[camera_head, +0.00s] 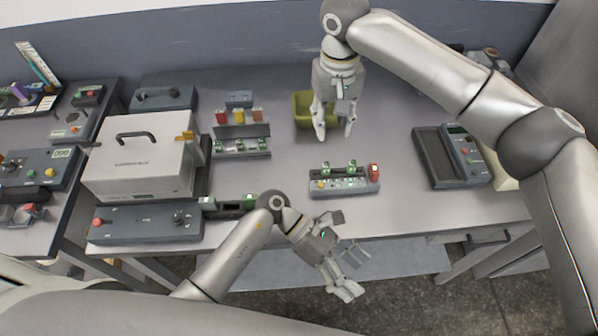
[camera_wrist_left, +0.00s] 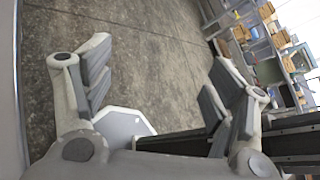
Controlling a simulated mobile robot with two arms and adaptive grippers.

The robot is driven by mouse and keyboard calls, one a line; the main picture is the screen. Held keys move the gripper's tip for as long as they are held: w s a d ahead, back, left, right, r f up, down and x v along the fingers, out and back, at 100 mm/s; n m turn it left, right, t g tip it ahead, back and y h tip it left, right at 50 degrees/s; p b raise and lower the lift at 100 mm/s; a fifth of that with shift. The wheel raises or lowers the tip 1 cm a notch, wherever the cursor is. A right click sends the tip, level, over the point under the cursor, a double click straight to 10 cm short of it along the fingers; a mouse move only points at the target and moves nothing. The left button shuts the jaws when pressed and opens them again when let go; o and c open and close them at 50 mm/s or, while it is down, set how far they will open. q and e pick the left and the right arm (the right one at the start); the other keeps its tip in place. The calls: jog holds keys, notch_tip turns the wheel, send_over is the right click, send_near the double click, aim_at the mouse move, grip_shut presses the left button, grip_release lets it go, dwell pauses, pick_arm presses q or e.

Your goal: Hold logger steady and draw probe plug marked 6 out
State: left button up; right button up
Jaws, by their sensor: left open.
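A low grey unit that looks like the logger (camera_head: 345,187) sits near the front edge of the table. Green plugs (camera_head: 326,168) stand along its back side, and a red piece (camera_head: 374,171) is at its right end. The numbers on the plugs are too small to read, so I cannot tell which is 6. My right gripper (camera_head: 335,128) points down, open and empty, above the table behind the unit.
An olive bin (camera_head: 302,105) stands behind my right gripper. A rack with green plugs (camera_head: 243,147) and a large white box (camera_head: 140,165) are to the left. A grey meter with a tray (camera_head: 455,160) is to the right. Bare tabletop surrounds the unit.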

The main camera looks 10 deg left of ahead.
pick_arm(q)
jog(key=w+a+r+t+h, duration=0.1)
jog(key=w+a+r+t, duration=0.25)
jog(key=w, duration=0.25)
jog(key=w+a+r+t+h, duration=0.1)
jog(key=w+a+r+t, duration=0.1)
jog(key=w+a+r, duration=0.3)
jog(key=n+t+y, duration=0.2)
jog(key=t, duration=0.2)
send_near(327, 178)
jog(key=shift+g+x, duration=0.25)
jog(key=shift+x, duration=1)
jog(key=shift+w+d, duration=0.15)
jog(key=shift+w, duration=0.05)
jog(key=x, duration=0.7)
jog(key=shift+s, duration=0.1)
